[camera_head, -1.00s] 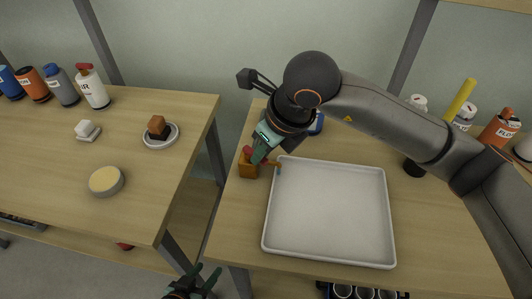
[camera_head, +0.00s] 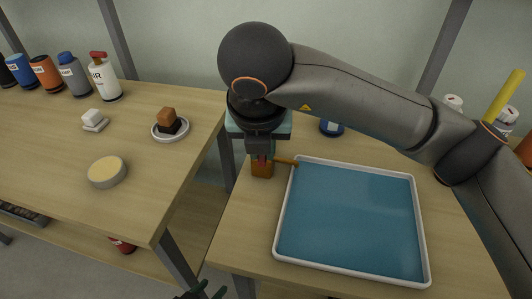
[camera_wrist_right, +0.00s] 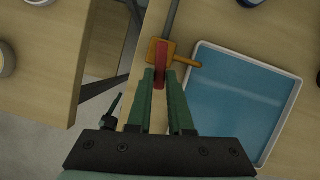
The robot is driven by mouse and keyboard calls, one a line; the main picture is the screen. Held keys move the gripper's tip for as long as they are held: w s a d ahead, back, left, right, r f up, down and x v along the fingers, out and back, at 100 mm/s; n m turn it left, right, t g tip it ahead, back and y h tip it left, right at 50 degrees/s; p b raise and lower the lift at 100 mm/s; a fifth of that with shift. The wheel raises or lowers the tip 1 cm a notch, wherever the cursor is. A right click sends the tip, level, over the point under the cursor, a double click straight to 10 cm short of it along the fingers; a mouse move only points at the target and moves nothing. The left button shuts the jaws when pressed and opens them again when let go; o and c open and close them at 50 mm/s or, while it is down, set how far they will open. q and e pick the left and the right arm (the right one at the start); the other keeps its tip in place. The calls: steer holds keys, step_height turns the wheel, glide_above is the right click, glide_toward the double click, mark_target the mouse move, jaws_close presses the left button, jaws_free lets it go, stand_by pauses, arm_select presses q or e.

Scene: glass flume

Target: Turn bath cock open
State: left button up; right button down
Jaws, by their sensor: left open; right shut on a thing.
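The bath cock is a small orange-brown block (camera_head: 262,171) with a spout (camera_head: 287,162) pointing right over the tray's corner. Its red handle (camera_wrist_right: 160,72) shows in the right wrist view between the fingers of my right gripper (camera_wrist_right: 163,82). My right gripper (camera_head: 262,156) is shut on the handle, its wrist above the cock. The white tray (camera_head: 283,220) holds a flat sheet of blue water (camera_head: 350,222). My left gripper (camera_head: 204,291) is open and empty at the bottom edge of the head view, low beside the table and partly cut off.
A second wooden table (camera_head: 60,160) at left bears a round yellow-topped tin (camera_head: 107,171), a saucer (camera_head: 155,134) with stacked blocks, white blocks (camera_head: 93,120) and several bottles. A gap separates the tables. A blue-labelled container (camera_head: 331,128) stands behind the tray.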

steer(key=shift+a+m, duration=0.1)
steer(key=shift+m, duration=0.2)
stand_by(0.4)
steer(key=c, duration=0.8)
jaws_free()
steer(key=shift+r, duration=0.1)
steer(key=p+v, duration=0.1)
steer(key=v, duration=1.1)
steer(key=shift+a+r+p, duration=0.2)
steer(key=shift+p, duration=0.1)
